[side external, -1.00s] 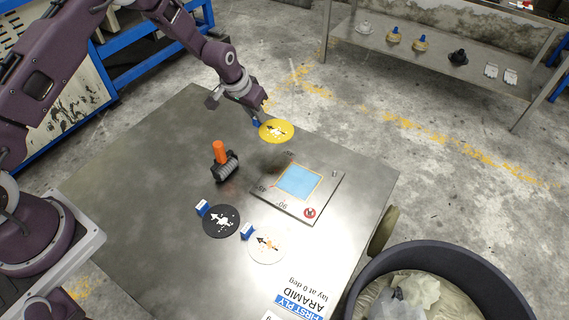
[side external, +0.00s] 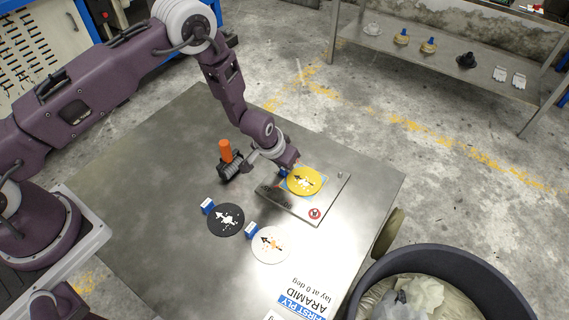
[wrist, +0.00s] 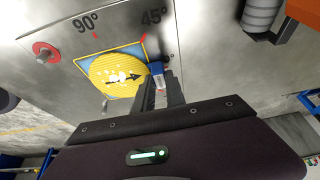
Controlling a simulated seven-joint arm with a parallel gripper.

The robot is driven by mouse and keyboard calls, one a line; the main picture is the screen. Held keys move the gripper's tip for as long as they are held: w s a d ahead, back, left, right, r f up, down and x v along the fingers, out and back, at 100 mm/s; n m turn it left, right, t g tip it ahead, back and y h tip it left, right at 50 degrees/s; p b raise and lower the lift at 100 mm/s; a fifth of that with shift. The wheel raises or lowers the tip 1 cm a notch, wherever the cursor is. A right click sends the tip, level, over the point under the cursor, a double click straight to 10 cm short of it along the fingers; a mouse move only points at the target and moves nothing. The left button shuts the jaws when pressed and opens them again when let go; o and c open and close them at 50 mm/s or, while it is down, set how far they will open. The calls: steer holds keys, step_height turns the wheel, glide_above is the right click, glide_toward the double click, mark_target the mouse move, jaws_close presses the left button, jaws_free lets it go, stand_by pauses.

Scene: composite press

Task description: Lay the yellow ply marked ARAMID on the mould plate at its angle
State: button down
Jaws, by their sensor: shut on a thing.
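The yellow ply (side external: 305,181), a round disc with a black arrow, is over the blue square of the mould plate (side external: 325,198). In the wrist view the ply (wrist: 108,68) covers most of the blue square, whose corners show around it. Its arrow points right, roughly toward the partly hidden mark below 45°. I cannot tell whether the ply touches the plate.
A black ply (side external: 226,220) and a white ply (side external: 270,244) with blue tabs lie on the table. A roller with an orange handle (side external: 226,151) stands left of the plate. A card (side external: 305,297) reads FIRST PLY ARAMID, lay at 0 deg. A bin (side external: 440,262) stands beside the table.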

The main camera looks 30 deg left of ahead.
steer(key=c, duration=1.4)
jaws_free()
steer(key=shift+f, duration=0.1)
steer(key=v, duration=1.2)
steer(key=s+a+r, duration=0.1)
steer(key=s+r, duration=0.2)
steer(key=r, duration=0.5)
steer(key=s+a+r+h, duration=0.1)
steer(key=s+a+r, duration=0.15)
steer(key=r, duration=0.55)
steer(key=s+r, duration=0.4)
steer(key=r, duration=0.4)
steer(key=shift+t+y, duration=0.5)
steer(key=s+a+r, duration=0.2)
steer(key=s, duration=0.4)
steer(key=s+a+r, duration=0.1)
steer(key=s, duration=0.6)
steer(key=s+a+r, duration=0.2)
steer(key=s, duration=0.4)
steer(key=shift+s+a+r, duration=0.3)
steer(key=shift+r, duration=0.1)
